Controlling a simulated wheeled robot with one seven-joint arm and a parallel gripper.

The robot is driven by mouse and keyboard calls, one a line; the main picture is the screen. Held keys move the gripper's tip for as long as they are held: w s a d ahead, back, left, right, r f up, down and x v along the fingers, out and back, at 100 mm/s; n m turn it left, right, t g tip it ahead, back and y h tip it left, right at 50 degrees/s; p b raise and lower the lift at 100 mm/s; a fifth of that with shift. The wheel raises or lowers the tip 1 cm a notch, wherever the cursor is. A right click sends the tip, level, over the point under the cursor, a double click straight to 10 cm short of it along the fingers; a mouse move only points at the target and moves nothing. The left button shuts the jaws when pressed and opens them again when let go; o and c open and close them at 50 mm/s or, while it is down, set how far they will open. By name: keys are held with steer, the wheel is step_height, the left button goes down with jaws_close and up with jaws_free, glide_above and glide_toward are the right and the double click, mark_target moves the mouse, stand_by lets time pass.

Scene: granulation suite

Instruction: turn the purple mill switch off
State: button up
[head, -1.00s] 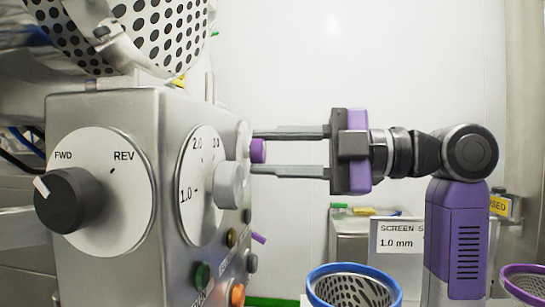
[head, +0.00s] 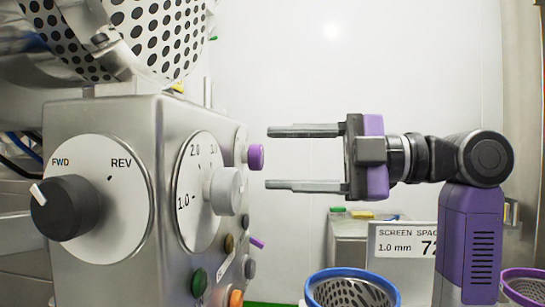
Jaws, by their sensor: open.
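A purple knob (head: 256,157) sticks out from a round white dial at the far end of the steel control box's right face. Lower on the same face is a small purple lever (head: 256,242), tilted. Which of the two is the mill switch I cannot tell for certain. My gripper (head: 268,159) is open and empty, its two fingers pointing left at the purple knob. The fingertips are just right of the knob, one above and one below its height, with a gap between. The knob's dial markings are hidden by the viewing angle.
The steel box (head: 110,270) carries a black FWD/REV knob (head: 66,203), a grey numbered-dial knob (head: 226,191), and green (head: 199,281) and orange (head: 236,298) buttons. A blue-rimmed screen basket (head: 352,273) and a "SCREEN SPAC" sign (head: 402,246) stand below my arm. The space above my gripper is clear.

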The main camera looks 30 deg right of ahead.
steer(key=shift+v, duration=2.7)
